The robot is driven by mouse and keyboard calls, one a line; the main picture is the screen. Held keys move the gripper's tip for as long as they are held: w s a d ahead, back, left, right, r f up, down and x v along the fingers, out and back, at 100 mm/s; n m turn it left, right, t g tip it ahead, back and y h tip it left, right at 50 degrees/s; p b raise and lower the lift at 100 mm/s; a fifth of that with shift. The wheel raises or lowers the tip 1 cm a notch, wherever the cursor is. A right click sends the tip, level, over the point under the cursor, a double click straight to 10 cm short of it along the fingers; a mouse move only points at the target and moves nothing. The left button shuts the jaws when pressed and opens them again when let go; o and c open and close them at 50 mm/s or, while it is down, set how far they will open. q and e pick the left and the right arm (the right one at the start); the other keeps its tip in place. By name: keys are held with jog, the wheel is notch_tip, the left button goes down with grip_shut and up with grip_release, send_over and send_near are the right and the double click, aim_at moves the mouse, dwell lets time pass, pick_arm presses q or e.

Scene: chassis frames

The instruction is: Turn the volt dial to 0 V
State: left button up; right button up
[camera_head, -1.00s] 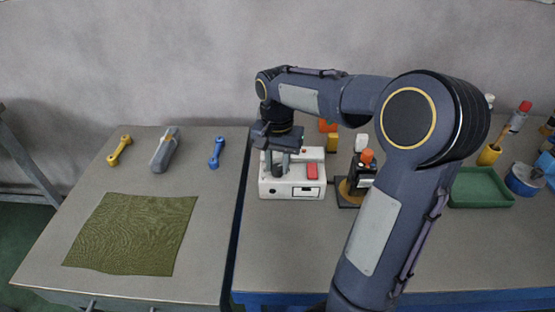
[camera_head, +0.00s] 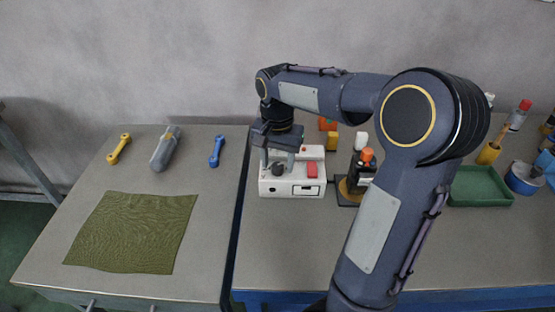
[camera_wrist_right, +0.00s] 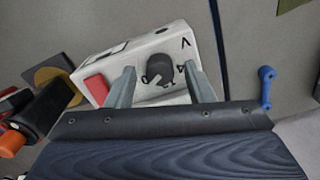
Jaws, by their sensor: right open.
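The white volt box (camera_head: 305,180) stands on the right-hand table. It carries a round black dial (camera_head: 279,169), a red block and a small display window. My right gripper (camera_head: 278,158) points down over the dial, open. In the wrist view its fingers (camera_wrist_right: 159,73) stand on either side of the dial, apart from it, with nothing held. My left gripper is not in view.
A black device with an orange cap (camera_head: 362,168) stands close right of the box. A green tray (camera_head: 480,203) and a blue tape roll (camera_head: 523,180) lie farther right. The left table holds a green cloth (camera_head: 130,232) and several tools. The front of the right table is clear.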

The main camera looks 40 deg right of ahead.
aim_at(278, 165)
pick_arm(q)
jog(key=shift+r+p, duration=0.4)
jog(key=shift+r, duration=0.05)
pick_arm(e)
notch_tip(278, 165, up, 8)
jog(key=shift+f, duration=0.1)
dwell(0.3)
